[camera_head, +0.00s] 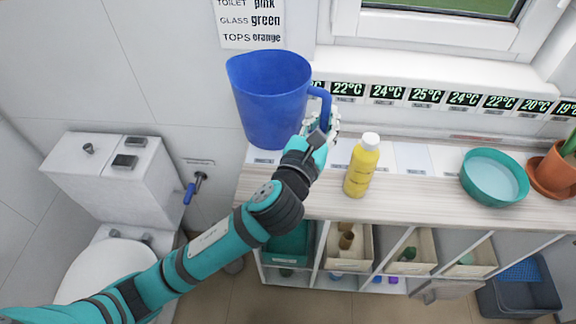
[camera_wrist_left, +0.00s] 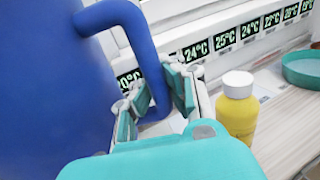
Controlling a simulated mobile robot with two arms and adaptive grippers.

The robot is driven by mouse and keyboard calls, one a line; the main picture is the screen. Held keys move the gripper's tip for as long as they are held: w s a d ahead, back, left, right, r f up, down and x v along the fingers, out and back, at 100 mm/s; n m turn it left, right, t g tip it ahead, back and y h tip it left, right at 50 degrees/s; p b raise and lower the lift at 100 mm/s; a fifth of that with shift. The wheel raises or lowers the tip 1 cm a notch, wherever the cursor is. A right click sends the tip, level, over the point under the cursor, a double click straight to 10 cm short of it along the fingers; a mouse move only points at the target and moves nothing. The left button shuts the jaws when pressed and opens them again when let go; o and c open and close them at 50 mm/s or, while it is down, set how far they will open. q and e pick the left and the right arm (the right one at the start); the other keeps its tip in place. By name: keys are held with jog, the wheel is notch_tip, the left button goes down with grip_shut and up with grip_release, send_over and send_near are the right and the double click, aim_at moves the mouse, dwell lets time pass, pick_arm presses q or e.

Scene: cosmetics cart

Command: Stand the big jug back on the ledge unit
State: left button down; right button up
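The big blue jug (camera_head: 272,98) is upright at the left end of the ledge unit (camera_head: 320,200), in front of the wall. Its base is at the level of the top; I cannot tell whether it touches. Its handle points right. My left gripper (camera_head: 322,130) is at the lower part of that handle. In the left wrist view, the fingers of the gripper (camera_wrist_left: 155,100) lie on both sides of the handle and appear closed on it; the blue jug (camera_wrist_left: 45,90) fills the left. My right gripper is not in view.
A yellow bottle (camera_head: 362,165) with a white cap stands close to the right of my left gripper. A teal bowl (camera_head: 494,178) and a plant pot (camera_head: 552,172) stand farther right. A row of temperature displays (camera_head: 425,95) runs behind. A toilet (camera_head: 120,190) is left of the unit.

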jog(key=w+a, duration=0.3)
pick_arm(q)
jog(key=shift+m+h, duration=0.3)
jog(key=shift+h, duration=0.1)
jog(key=d+f+b, duration=0.1)
jog(key=f, duration=0.4)
jog(key=f+b, duration=0.1)
jog(key=f, duration=0.5)
jog(key=w+d+f+b, duration=0.1)
jog(key=f+b, duration=0.1)
jog(key=f, duration=0.3)
jog(key=shift+w+d+f, duration=0.1)
jog(key=shift+d+f, duration=0.05)
jog(key=shift+d, duration=0.2)
jog(key=shift+f, duration=0.15)
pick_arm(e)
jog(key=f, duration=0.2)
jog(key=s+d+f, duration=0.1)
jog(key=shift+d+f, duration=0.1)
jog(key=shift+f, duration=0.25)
pick_arm(q)
jog(key=shift+f, duration=0.1)
jog(key=c, duration=1.5)
grip_release()
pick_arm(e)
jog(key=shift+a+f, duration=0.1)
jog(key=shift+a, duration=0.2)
